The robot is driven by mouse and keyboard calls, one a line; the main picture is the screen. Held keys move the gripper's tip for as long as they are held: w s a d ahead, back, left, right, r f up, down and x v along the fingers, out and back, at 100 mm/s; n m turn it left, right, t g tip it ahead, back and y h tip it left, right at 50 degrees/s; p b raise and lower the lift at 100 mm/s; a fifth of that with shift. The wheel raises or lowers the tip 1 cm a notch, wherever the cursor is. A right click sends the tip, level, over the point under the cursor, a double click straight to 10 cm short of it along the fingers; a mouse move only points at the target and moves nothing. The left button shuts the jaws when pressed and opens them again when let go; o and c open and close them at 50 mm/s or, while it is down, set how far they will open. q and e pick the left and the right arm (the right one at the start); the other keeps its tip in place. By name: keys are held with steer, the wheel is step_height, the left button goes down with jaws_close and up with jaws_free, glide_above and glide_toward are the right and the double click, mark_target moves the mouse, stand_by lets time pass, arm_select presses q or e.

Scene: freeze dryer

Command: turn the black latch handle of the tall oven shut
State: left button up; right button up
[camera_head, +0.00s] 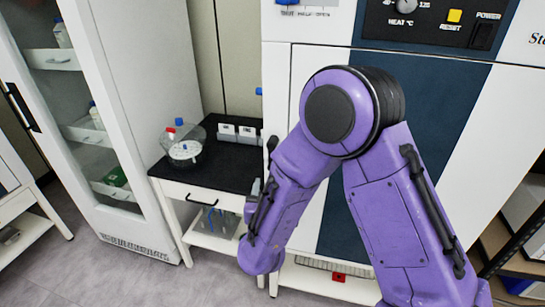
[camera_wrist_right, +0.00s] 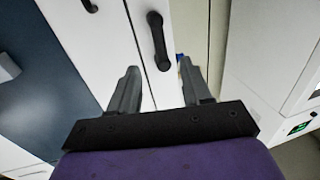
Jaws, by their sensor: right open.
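The black latch handle (camera_wrist_right: 158,42) shows in the right wrist view on a narrow white strip of the tall oven (camera_wrist_right: 105,45), beside a door seam. It lies nearly along the picture's vertical, leaning slightly. My right gripper (camera_wrist_right: 160,75) is open and empty. Its two grey fingers point toward the handle, whose lower end appears between and just beyond the tips; no contact shows. In the head view the tall oven (camera_head: 470,120) has a white front with a dark blue panel. My purple right arm covers much of it and most of the right gripper. My left gripper is out of view.
A black-topped side table (camera_head: 205,175) stands left of the oven, with a round glass vessel (camera_head: 184,150) and small white boxes. A tall glass-door cabinet (camera_head: 75,110) stands further left. Shelving (camera_head: 515,255) is at the right. Grey floor is clear at lower left.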

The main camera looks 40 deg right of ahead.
mark_target(271, 159)
steer(key=p+x, duration=0.1)
steer(key=x, duration=0.2)
steer(key=p+x, duration=0.1)
steer(key=x, duration=0.2)
steer(key=r+p+x, duration=0.1)
steer(key=x, duration=0.2)
steer(key=shift+w+d, duration=0.2)
steer(key=shift+w, duration=0.05)
steer(key=shift+w+d+f, duration=0.1)
steer(key=shift+w+d, duration=0.3)
steer(key=shift+w, duration=0.05)
jaws_close()
steer(key=shift+a, duration=0.1)
